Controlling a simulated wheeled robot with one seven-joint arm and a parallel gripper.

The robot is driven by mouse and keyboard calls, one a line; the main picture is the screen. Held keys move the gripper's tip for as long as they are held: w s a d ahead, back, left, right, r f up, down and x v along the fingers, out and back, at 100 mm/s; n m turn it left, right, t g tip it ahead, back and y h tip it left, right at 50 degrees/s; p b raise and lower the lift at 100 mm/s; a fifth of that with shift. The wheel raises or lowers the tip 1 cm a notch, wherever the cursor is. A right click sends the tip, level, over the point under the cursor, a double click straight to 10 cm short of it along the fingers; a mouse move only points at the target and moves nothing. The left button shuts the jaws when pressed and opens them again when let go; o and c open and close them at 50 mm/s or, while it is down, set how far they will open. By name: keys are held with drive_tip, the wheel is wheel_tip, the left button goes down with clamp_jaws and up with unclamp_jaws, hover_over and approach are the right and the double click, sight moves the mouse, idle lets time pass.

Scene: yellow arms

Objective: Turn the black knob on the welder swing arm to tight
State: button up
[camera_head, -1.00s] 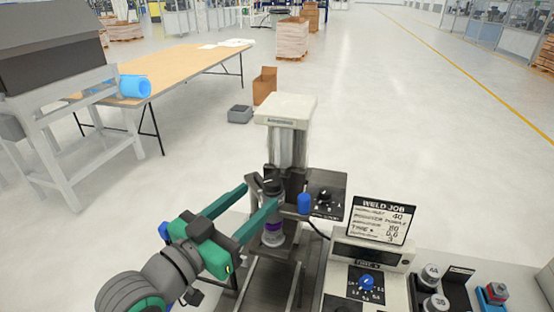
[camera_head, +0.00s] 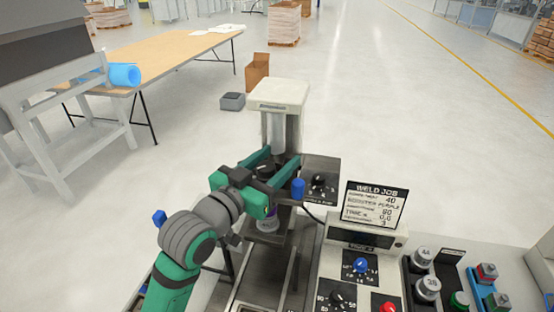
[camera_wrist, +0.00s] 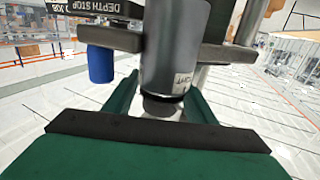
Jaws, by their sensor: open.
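The welder's swing arm (camera_head: 277,130) has a pale head on a metal column. A dark knob (camera_head: 266,169) sits on a post low in front of the column. In the wrist view a grey cylinder with a small upside-down label stands in the middle, and the dark knob (camera_wrist: 163,106) shows at its end. My gripper (camera_head: 270,165) is open, with its green fingers on either side of the knob. In the wrist view my gripper (camera_wrist: 160,92) straddles it; I cannot tell whether the fingers touch it. The knob's pointer is hidden.
A blue knob (camera_head: 298,188) and a dial plate (camera_head: 320,165) stand close right of the fingers. A panel with a blue dial (camera_head: 361,265) and a weld job card (camera_head: 376,204) is further right, beside several buttons. A wooden table (camera_head: 180,55) stands at back left.

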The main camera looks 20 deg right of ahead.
drive_tip(key=shift+w, duration=0.1)
drive_tip(key=c, duration=1)
drive_tip(key=shift+c, duration=0.2)
drive_tip(key=m+g, duration=0.1)
drive_tip(key=g+h, duration=0.1)
drive_tip(key=shift+s+d+f+m+g, duration=0.1)
drive_tip(key=shift+s+d+m+g, duration=0.1)
drive_tip(key=shift+s+m+g, duration=0.15)
drive_tip(key=shift+a, duration=0.2)
